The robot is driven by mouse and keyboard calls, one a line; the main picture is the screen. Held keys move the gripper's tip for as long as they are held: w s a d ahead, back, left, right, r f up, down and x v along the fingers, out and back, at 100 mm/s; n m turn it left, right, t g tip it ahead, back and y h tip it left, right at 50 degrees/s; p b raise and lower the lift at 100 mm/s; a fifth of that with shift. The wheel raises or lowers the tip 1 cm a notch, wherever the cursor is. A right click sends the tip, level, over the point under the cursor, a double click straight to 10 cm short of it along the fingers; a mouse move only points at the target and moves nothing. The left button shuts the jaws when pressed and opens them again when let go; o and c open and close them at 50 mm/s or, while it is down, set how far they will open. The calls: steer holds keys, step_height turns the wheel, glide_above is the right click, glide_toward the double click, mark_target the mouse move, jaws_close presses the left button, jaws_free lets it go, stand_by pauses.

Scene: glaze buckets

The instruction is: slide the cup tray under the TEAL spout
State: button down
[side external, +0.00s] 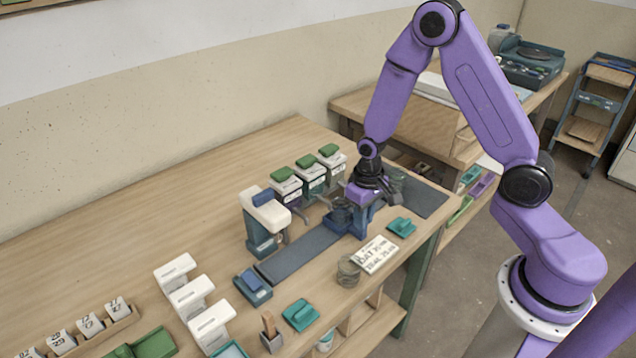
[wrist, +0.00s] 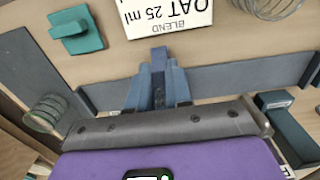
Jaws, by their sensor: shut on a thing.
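My gripper (side external: 366,207) is shut on the blue handle (wrist: 158,72) of the cup tray, low over the dark slide track (side external: 300,254). The blue tray (side external: 342,217) sits on the track, partly hidden by my gripper. The track also shows in the wrist view (wrist: 240,77), running to both sides of the handle. Any cup is hidden.
A card (side external: 374,254) reading BLEND, OAT 25 ml lies in front of the track, with a wire coil (side external: 348,271) beside it. A teal block (side external: 401,227) lies nearby, another (side external: 300,314) farther left. A blue block (side external: 252,287) stands at the track's left end.

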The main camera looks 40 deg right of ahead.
steer(key=shift+a, duration=2.15)
steer(key=c, duration=1.1)
jaws_free()
step_height(320, 180, up, 7)
steer(key=shift+r, duration=0.1)
